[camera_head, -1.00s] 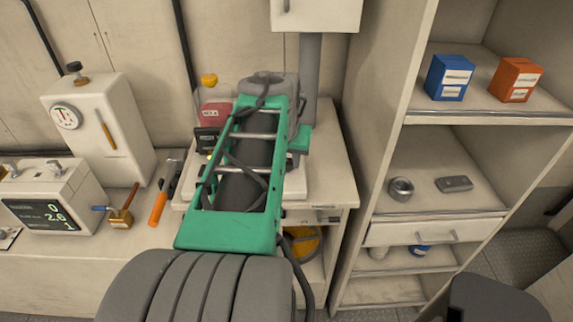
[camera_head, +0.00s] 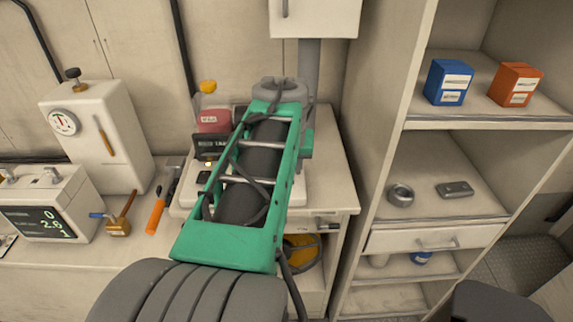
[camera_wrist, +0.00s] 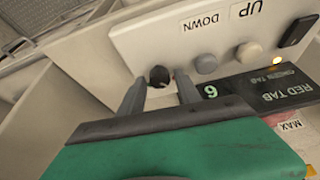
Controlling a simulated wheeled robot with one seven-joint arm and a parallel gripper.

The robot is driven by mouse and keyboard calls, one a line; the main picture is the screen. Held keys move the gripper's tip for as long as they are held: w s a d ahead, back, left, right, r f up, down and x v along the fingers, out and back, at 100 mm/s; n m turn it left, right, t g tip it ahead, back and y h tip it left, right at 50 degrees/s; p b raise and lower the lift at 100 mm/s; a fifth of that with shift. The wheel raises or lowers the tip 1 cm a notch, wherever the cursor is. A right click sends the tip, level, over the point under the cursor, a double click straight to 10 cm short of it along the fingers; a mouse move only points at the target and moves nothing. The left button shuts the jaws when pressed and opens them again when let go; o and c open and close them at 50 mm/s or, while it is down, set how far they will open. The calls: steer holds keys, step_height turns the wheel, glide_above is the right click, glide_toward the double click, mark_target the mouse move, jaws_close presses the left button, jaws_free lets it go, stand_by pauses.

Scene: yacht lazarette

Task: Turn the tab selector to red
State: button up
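In the wrist view, a pale panel carries a dark round knob (camera_wrist: 160,76), a grey button (camera_wrist: 206,64), a beige button (camera_wrist: 248,52) and a black switch (camera_wrist: 300,31). No label names the tab selector, so I cannot tell for sure which control it is. A dark display (camera_wrist: 265,88) reads "GREEN TAB" and "RED TAB" with a green 6. My gripper (camera_wrist: 160,84) is open, its fingertips on either side of the dark knob; contact is unclear. In the head view, my green arm link hides the gripper and most of the device.
A bottle of red liquid (camera_head: 212,118) stands beside the device on the counter. Shelves (camera_head: 490,122) with blue and orange boxes stand right.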

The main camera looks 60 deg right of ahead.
steer(key=shift+o, duration=0.9)
steer(key=v, duration=0.8)
steer(key=shift+f, duration=0.1)
